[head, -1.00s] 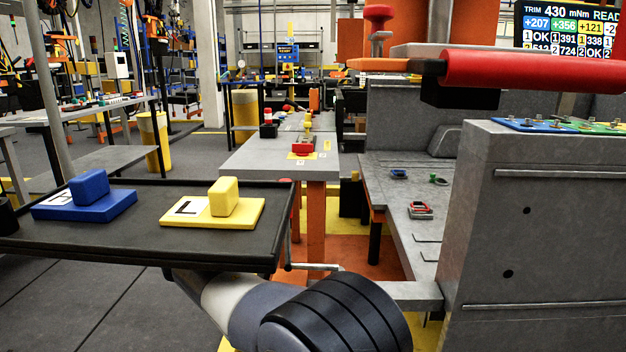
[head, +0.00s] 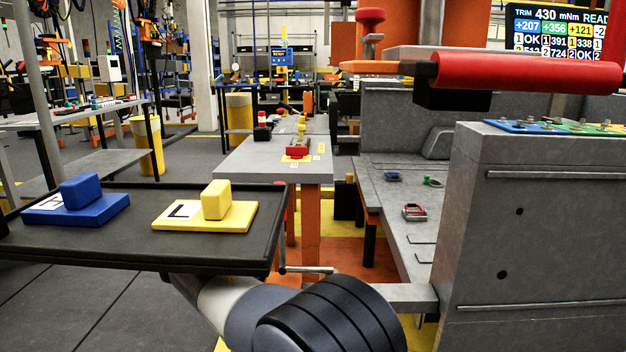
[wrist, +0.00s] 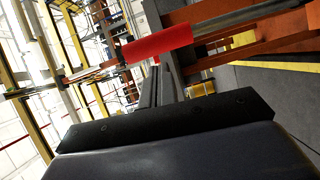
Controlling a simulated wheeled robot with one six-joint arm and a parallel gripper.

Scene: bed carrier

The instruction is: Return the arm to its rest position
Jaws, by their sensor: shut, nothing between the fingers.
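In the wrist view my gripper (wrist: 156,86) shows as a dark body across the bottom with narrow dark fingers beyond it. The fingers are together and hold nothing. In the head view a rounded grey and black link of my arm (head: 330,318) is low in the middle, in front of and below a black tray. The gripper itself does not show in the head view.
The black tray (head: 140,247) carries a blue block (head: 82,197) and a yellow block (head: 213,205). A grey machine bed (head: 545,220) stands at right, with a red roller (head: 520,74) above it. A grey table (head: 262,165) stands ahead. Open floor lies left.

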